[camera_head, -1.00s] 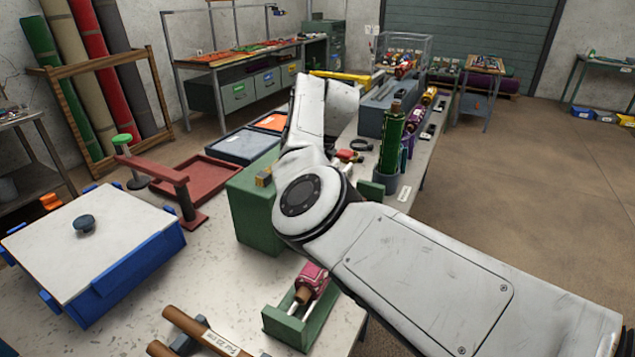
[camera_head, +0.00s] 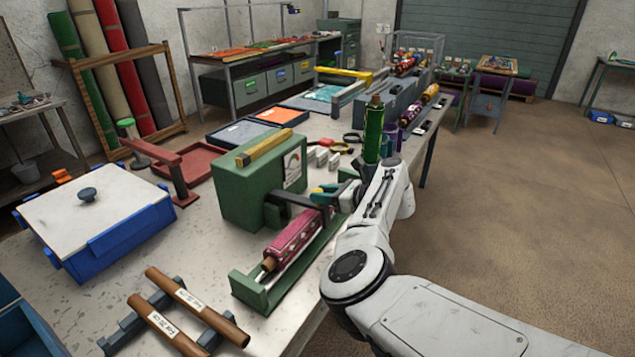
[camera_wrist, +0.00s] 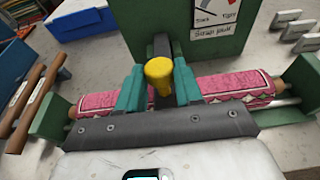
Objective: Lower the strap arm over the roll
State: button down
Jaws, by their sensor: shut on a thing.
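The pink patterned roll (camera_head: 293,236) lies in a green cradle (camera_head: 252,297) in front of the green box (camera_head: 240,188). It also shows in the wrist view (camera_wrist: 247,84), crossing behind my fingers. The dark strap arm (camera_head: 296,201) reaches out from the box above the roll. My gripper (camera_head: 324,195) is at its outer end. In the wrist view, the teal fingers of my gripper (camera_wrist: 158,88) are shut on the yellow knob (camera_wrist: 158,72) of the strap arm. The fingers hide part of the roll. I cannot tell whether the arm touches the roll.
The green box carries a dial (camera_head: 293,168) and a yellow-topped bar (camera_head: 258,147). Brown tubes (camera_head: 180,318) on a rack lie front left, near a blue bin (camera_head: 112,240).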

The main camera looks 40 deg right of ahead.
jog(key=shift+s+d+f, duration=0.15)
jog(key=shift+s+f, duration=0.2)
jog(key=shift+f, duration=0.3)
jog(key=shift+s+d+f, duration=0.1)
jog(key=shift+s+f, duration=0.25)
jog(key=shift+f, duration=0.25)
jog(key=shift+s+f, duration=0.1)
jog(key=shift+f, duration=0.05)
jog(key=c, duration=1.1)
grip_release()
jog(key=o, duration=0.3)
jog(key=shift+r, duration=0.2)
jog(key=shift+d+r, duration=0.1)
jog(key=v, duration=1)
jog(key=shift+s+d, duration=0.1)
jog(key=shift+s, duration=0.05)
